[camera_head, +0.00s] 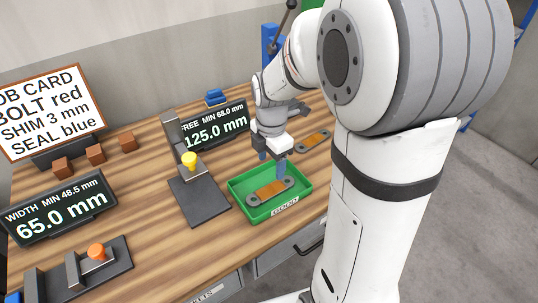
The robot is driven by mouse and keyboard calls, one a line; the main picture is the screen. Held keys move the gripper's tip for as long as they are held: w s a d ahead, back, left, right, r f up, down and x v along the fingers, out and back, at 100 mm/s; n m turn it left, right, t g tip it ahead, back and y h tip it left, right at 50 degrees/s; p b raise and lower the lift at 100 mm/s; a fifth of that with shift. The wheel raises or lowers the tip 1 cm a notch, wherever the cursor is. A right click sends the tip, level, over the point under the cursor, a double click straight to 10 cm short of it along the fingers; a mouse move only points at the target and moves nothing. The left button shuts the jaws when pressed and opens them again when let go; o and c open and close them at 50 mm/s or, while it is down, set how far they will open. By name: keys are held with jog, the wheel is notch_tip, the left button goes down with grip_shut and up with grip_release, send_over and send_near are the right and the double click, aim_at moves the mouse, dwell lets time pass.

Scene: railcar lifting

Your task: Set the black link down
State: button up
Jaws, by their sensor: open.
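A dark link (270,189) with an orange-brown middle lies flat in the green tray (238,200) labelled GOOD. My gripper (272,165) is over the tray with its blue fingers apart, just above and behind the link. I cannot tell whether a fingertip touches the link. A second link (315,140) with an orange-brown middle lies on the wooden bench behind the tray, partly beside my arm. No plainly all-black link can be picked out.
Left of the tray stands a dark gauge block with a yellow knob (190,158). Displays read 125.0 mm (215,125) and 65.0 mm (60,208). A gauge with an orange knob (97,251) is front left. Brown blocks (95,154) stand by the job card (52,112). Bare bench lies between the gauges.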

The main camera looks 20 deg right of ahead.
jog(key=s+r+m+t, duration=0.1)
jog(key=s+r+m, duration=0.2)
jog(key=s+m, duration=0.4)
jog(key=s+r+m+t, duration=0.2)
jog(key=s+r+m, duration=0.2)
jog(key=m, duration=1)
jog(key=s, duration=0.3)
jog(key=shift+a+r+m, duration=0.2)
jog(key=shift+r+m, duration=0.1)
jog(key=shift+d, duration=0.1)
